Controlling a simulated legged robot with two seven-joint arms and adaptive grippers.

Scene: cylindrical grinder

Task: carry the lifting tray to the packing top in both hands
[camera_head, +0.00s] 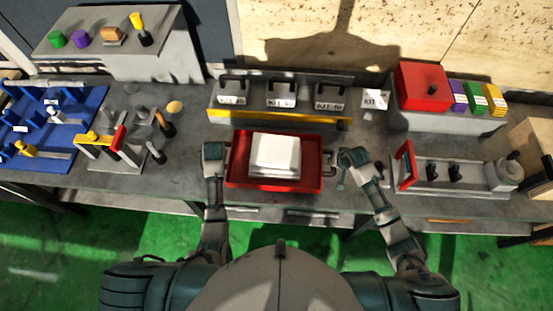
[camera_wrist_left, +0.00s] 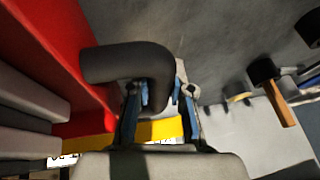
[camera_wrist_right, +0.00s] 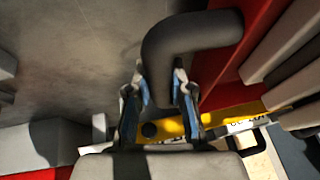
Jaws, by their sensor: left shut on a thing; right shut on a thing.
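The lifting tray (camera_head: 235,179) is red and holds a white block-like stack (camera_head: 275,155). It is in the middle of the head view, over the grey bench; I cannot tell whether it touches the bench. My left gripper (camera_head: 214,153) is at the tray's left end. In the left wrist view its fingers (camera_wrist_left: 160,95) are shut on a dark curved handle (camera_wrist_left: 110,62). My right gripper (camera_head: 345,158) is at the tray's right end. In the right wrist view its fingers (camera_wrist_right: 160,95) are shut on the other dark handle (camera_wrist_right: 205,30). Which surface is the packing top is not clear.
Behind the tray is a grey rack with a yellow front strip (camera_head: 280,117) and several labelled kits. Left are a tool fixture (camera_head: 105,145) and a blue board (camera_head: 75,145). Right are a red-ended fixture (camera_head: 405,165) and a red box (camera_head: 423,85). Bare bench (camera_head: 185,180) shows left of the tray.

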